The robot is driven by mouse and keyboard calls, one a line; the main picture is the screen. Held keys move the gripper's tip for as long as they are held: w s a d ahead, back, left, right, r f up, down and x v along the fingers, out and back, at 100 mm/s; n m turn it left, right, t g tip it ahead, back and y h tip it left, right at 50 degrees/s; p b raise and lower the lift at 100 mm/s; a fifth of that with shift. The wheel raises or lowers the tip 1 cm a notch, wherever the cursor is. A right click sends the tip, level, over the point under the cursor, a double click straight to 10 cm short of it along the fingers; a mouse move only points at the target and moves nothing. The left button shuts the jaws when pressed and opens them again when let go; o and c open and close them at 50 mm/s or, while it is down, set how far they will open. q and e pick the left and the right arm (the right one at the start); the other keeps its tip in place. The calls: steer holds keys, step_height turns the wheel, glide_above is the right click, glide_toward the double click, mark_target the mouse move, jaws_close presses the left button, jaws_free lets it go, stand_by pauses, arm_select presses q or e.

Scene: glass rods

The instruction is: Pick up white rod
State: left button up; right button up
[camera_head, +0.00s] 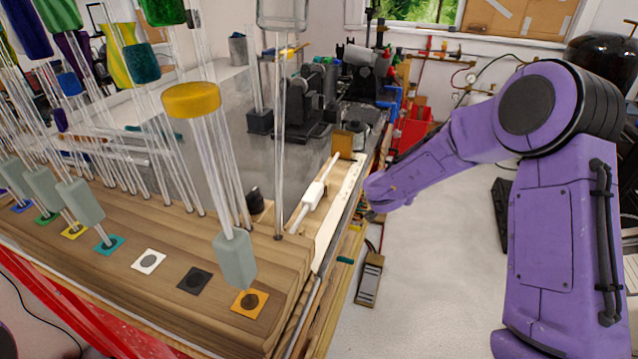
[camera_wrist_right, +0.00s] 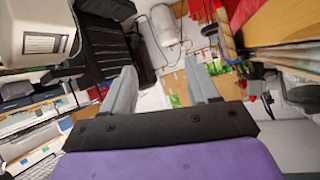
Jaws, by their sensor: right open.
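A white rod (camera_head: 313,195) with a thick white grip lies tilted along the right end of the wooden bench. My right gripper shows open and empty in the right wrist view (camera_wrist_right: 163,74), its two grey fingers apart. In the head view my right arm's wrist end (camera_head: 378,195) hangs over the aisle, right of the bench and apart from the white rod; the fingers are mostly hidden there. The white rod is not recognisable in the right wrist view. My left gripper is not in view.
Upright glass rods with grey-green grips (camera_head: 235,258) stand by coloured squares on the wooden bench (camera_head: 130,285). The white square (camera_head: 149,261) and black square (camera_head: 194,279) have no rod on them. Tall glass rods with coloured tops crowd behind. The floor (camera_head: 440,270) below my right arm is mostly clear.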

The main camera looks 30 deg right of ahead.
step_height(320, 180, up, 7)
steer(key=w+m, duration=0.1)
steer(key=w, duration=0.1)
steer(key=n+g+y+p, duration=0.3)
steer(key=n+y, duration=0.3)
steer(key=y, duration=0.1)
glide_toward(315, 186)
steer(key=p+x, duration=0.1)
steer(key=x, duration=0.7)
steer(key=shift+d+f+p, duration=0.1)
steer(key=shift+f+p, duration=0.2)
steer(key=shift+p, duration=0.05)
steer(key=shift+w+d+f, duration=0.1)
steer(key=shift+f, duration=0.1)
steer(key=shift+r, duration=0.1)
jaws_close()
